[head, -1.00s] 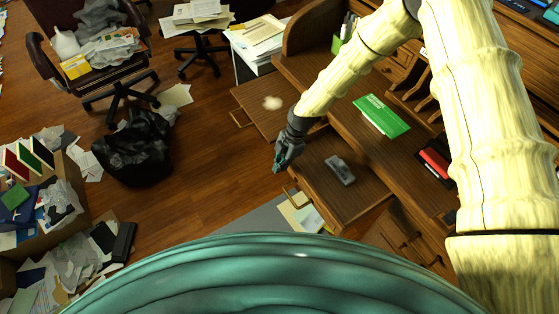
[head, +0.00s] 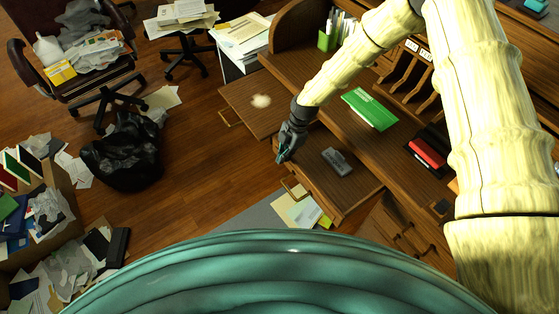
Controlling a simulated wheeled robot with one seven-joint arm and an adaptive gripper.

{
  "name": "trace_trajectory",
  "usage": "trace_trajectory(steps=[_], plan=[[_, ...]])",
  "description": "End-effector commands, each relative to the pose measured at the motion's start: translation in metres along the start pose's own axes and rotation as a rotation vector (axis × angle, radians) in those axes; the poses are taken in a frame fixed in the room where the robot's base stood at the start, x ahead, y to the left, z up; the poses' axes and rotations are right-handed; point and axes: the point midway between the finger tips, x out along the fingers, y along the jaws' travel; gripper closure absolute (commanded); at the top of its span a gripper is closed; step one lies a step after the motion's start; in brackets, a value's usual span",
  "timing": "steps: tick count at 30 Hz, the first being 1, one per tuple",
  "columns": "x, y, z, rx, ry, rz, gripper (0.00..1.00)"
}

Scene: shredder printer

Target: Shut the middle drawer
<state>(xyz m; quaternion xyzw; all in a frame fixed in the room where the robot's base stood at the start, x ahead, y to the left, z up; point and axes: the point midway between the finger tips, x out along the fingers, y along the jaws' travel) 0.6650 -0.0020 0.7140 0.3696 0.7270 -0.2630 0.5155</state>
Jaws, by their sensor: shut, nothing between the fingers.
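A wooden desk (head: 330,105) has pulled-out drawers along its front. One drawer (head: 243,97), with a brass handle (head: 230,118) and a small pale item on it, sticks out at the upper left. Another drawer (head: 350,188), with a grey device on it and a brass handle (head: 295,187), sticks out nearer to me. I cannot tell for sure which is the middle drawer. My gripper (head: 282,158) is shut and empty, at the left edge of the nearer drawer, just above its handle. Whether it touches the drawer is unclear; my arm hides part of the desk.
Papers (head: 300,212) lie below the nearer drawer. A green booklet (head: 370,109) and a red-and-black item (head: 428,153) rest on the desk. A black bag (head: 122,152), an office chair (head: 85,75) and a cluttered box (head: 50,200) stand left. The wooden floor between them and the desk is mostly clear.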

Motion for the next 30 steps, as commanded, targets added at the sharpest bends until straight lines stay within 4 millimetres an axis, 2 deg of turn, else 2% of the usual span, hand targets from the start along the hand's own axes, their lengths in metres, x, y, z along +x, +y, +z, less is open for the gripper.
trace_trajectory(steps=[1,6,15,22,30], plan=[[0.0,0.001,0.014,0.004,-0.002,0.005,1.0],[-0.013,0.001,0.052,0.005,-0.002,0.007,1.0],[-0.034,0.0,0.11,0.003,-0.002,0.004,1.0],[-0.045,0.0,0.134,0.003,-0.001,0.003,1.0],[-0.05,0.0,0.141,0.001,-0.001,0.002,1.0]])
